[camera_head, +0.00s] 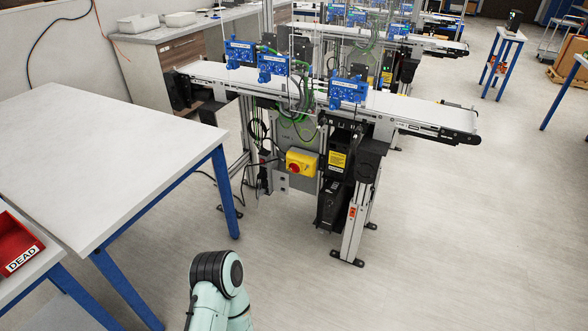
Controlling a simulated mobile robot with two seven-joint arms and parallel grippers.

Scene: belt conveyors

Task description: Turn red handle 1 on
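A red handle (295,169) sits on a yellow switch box (302,162) on the front side of the nearest belt conveyor (400,106), below the belt. I cannot tell from this distance whether the handle is turned on or off. Part of my arm, pale green with a dark joint, shows at the bottom, left of the middle, well short of the box. Neither of my grippers is in view.
A white table (100,150) with blue legs stands on the left. A red bin (14,243) marked DEAD lies on a lower surface at the left edge. Open floor (450,230) lies in front and to the right. More conveyors stand behind.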

